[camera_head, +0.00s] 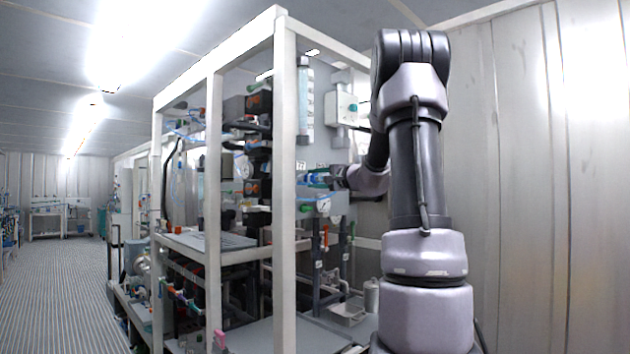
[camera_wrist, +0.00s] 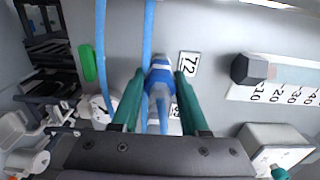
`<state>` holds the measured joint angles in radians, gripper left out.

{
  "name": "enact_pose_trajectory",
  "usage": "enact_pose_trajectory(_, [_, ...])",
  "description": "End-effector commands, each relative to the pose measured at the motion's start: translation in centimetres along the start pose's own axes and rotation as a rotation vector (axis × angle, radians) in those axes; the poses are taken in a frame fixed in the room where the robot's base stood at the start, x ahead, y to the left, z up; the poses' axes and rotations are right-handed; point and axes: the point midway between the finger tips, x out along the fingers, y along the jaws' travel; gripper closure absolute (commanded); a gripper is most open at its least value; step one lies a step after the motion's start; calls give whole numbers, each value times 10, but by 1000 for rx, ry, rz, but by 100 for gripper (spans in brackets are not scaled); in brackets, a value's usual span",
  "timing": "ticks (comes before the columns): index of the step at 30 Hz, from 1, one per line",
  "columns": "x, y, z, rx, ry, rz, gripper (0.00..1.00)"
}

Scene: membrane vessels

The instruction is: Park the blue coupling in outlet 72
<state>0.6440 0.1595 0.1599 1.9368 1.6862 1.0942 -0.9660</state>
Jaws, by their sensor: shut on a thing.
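The blue coupling (camera_wrist: 159,80) is held between the two green fingers of my gripper (camera_wrist: 160,84) in the wrist view. A blue tube leads up from it. A label reading 72 (camera_wrist: 188,65) is on the grey panel just right of the coupling. The outlet itself is hidden behind the coupling and fingers, so I cannot tell whether the coupling is seated in it. In the head view my gripper (camera_head: 335,177) reaches into the white-framed rack at the panel, with blue parts at its tip, too small to make out.
A second blue tube (camera_wrist: 101,45) hangs left of the coupling, near a green handle (camera_wrist: 88,63). A numbered scale (camera_wrist: 285,95) with a dark hexagonal end and a grey box (camera_wrist: 268,145) are at the right. White frame posts (camera_head: 285,190) stand left of my arm.

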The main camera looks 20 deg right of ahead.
Motion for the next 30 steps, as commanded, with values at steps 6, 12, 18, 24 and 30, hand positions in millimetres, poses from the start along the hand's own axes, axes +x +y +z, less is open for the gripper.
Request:
enact_pose_trajectory(6, [0,0,0,0,0,0,100])
enact_pose_trajectory(12, [0,0,0,0,0,0,100])
enact_pose_trajectory(18, [3,0,0,0,-1,0,100])
enact_pose_trajectory(24, [7,-1,0,-1,-1,-1,100])
enact_pose_trajectory(30, [11,0,0,0,0,-1,48])
